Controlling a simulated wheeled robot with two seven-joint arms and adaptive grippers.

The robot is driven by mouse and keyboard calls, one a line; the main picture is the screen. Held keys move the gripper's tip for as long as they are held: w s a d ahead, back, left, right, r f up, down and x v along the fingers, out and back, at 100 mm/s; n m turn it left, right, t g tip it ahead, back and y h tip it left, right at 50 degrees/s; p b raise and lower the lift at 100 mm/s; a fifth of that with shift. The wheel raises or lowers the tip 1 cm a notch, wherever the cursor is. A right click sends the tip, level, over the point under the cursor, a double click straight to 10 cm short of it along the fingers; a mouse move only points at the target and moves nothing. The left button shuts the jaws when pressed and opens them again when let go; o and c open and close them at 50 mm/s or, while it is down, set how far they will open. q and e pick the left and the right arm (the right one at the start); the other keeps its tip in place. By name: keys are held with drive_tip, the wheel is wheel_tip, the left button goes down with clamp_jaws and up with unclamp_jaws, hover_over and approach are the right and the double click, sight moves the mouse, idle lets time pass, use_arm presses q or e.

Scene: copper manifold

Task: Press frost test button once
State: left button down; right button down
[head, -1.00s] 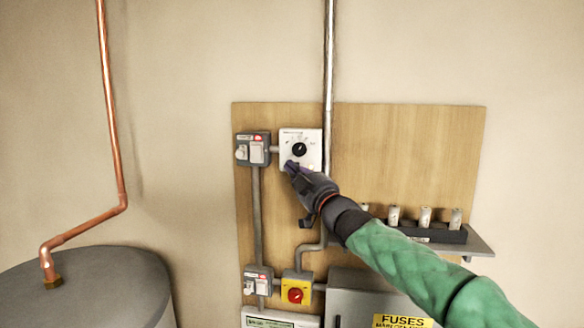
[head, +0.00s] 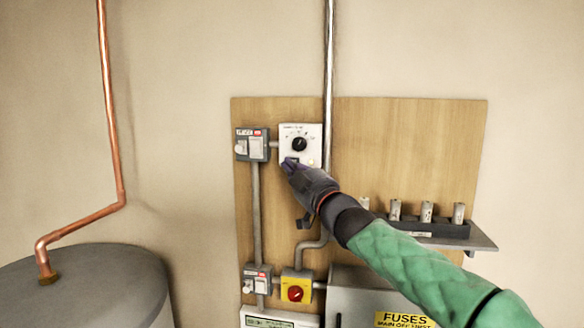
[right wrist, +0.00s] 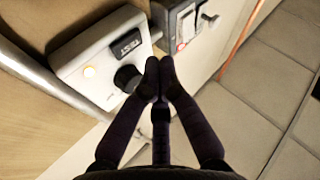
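The white frost control box (head: 312,131) is on the wooden board, with a black round knob (head: 300,144) and a small glowing lamp (head: 311,162). In the right wrist view the box (right wrist: 85,45) shows a dark rectangular button marked TEST (right wrist: 126,45), the lit lamp (right wrist: 90,72) and the knob (right wrist: 127,77). My right gripper (head: 290,165) is at the box's lower left corner and partly covers the button area in the head view. Its fingertips (right wrist: 160,76) are together with nothing between them; in the wrist view they appear apart from the button. My left gripper is out of view.
A grey switch (head: 252,146) is left of the box. A metal pipe (head: 329,60) runs close on its right. Below are a yellow-and-red switch (head: 296,289), a grey fuse box (head: 355,295) and a shelf (head: 480,241) with fuses. A grey tank (head: 90,285) stands left.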

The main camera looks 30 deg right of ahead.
drive_tip(key=s+a+b, duration=0.2)
drive_tip(key=shift+s+a+b, duration=0.1)
drive_tip(key=shift+s+b, duration=0.3)
idle(0.7)
